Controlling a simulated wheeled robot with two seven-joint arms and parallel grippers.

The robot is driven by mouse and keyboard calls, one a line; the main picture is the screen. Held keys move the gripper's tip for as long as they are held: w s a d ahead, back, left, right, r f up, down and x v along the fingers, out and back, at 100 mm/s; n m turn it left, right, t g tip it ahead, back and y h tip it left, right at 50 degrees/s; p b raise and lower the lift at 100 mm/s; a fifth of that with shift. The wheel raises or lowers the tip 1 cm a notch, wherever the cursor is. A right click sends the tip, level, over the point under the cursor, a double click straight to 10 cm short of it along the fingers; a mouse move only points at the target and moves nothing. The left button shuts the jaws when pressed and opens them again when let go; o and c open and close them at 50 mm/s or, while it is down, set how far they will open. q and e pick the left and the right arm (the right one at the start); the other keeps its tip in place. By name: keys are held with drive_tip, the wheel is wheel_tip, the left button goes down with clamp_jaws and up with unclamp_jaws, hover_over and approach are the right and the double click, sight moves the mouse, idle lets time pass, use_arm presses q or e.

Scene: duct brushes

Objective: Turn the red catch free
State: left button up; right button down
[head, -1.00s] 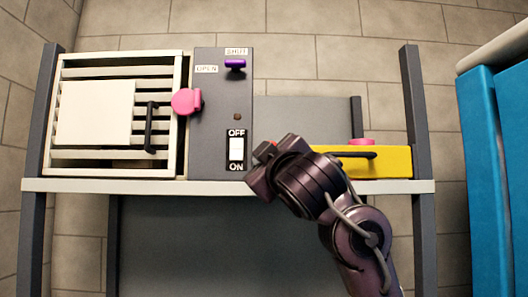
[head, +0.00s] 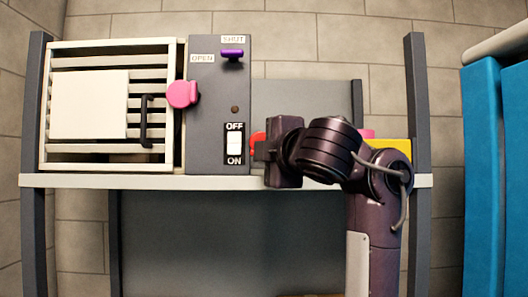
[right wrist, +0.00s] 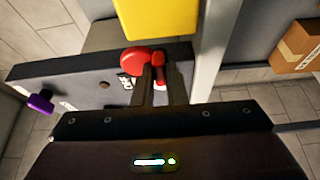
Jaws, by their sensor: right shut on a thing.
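The red catch (head: 257,139) shows only in part in the head view, at the right side of the grey control panel (head: 205,140), with my gripper in front of it. In the right wrist view the red catch (right wrist: 138,60) shows a round part and a smaller tab between my fingertips. My right gripper (head: 260,152) is shut on the red catch; its fingers (right wrist: 160,72) also show in the right wrist view. My left gripper is out of view.
A slatted vent (head: 90,152) with a pink catch (head: 182,94) is at the left. The panel bears a purple knob (head: 232,54) by the SHUT label and a white rocker switch (head: 234,146). A yellow box (head: 398,148) stands behind my right arm.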

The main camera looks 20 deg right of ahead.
drive_tip(key=shift+n, duration=0.3)
drive_tip(key=c, duration=1.5)
unclamp_jaws()
drive_tip(key=shift+a, duration=0.1)
drive_tip(key=shift+o, duration=0.2)
drive_tip(key=s+b, duration=0.6)
drive_tip(key=s, duration=0.1)
drive_tip(key=shift+s+d+b, duration=0.35)
drive_tip(key=shift+s+d, duration=0.05)
drive_tip(key=shift+d, duration=0.05)
